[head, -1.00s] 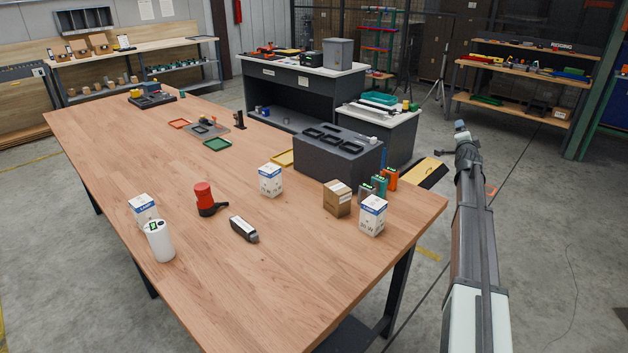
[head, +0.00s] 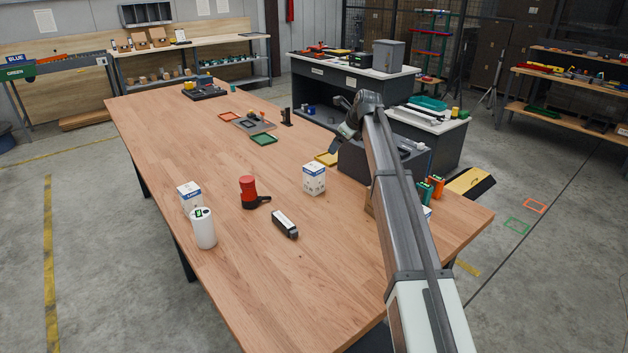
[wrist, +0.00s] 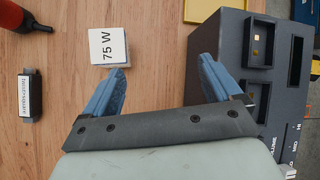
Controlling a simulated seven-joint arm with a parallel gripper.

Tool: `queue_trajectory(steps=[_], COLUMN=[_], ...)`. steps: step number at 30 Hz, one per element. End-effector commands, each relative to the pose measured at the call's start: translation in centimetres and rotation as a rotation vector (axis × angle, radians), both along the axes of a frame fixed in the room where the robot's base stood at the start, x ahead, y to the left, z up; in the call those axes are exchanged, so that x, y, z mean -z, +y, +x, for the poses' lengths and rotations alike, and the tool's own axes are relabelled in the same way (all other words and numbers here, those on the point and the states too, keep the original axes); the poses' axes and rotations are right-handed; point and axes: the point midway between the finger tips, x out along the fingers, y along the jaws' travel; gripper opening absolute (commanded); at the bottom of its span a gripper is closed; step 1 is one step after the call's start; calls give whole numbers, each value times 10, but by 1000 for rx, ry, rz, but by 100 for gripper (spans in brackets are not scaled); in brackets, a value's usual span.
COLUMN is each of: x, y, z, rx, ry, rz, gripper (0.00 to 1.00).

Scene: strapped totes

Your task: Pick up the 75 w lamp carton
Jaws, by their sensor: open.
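The 75 W lamp carton is a white box with "75 W" on its top (wrist: 109,46). In the wrist view it lies just beyond my left finger, left of the gap between the fingers. It appears to be the white and blue carton (head: 314,179) in the middle of the table in the head view. My gripper (wrist: 165,65) is open and empty, with its blue fingers spread. In the head view my gripper (head: 341,142) is above and to the right of the carton, over the dark block's near-left end. A similar carton (head: 189,197) stands at the left.
The dark block (wrist: 218,62) with recesses stands right of the carton. A yellow tray (wrist: 205,8) is beside it. A red and black tool (head: 249,191), a black labelled device (head: 285,223) and a white cylinder (head: 203,228) stand nearby. My arm hides the table's right part.

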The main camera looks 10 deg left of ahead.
Motion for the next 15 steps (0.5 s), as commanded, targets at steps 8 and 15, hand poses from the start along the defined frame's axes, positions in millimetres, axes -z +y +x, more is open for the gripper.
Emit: queue_trajectory(steps=[8, 15], x=[7, 19], y=[50, 57], z=[-38, -40], rx=[104, 117], ry=[268, 295], rz=[-4, -6], gripper=[92, 92])
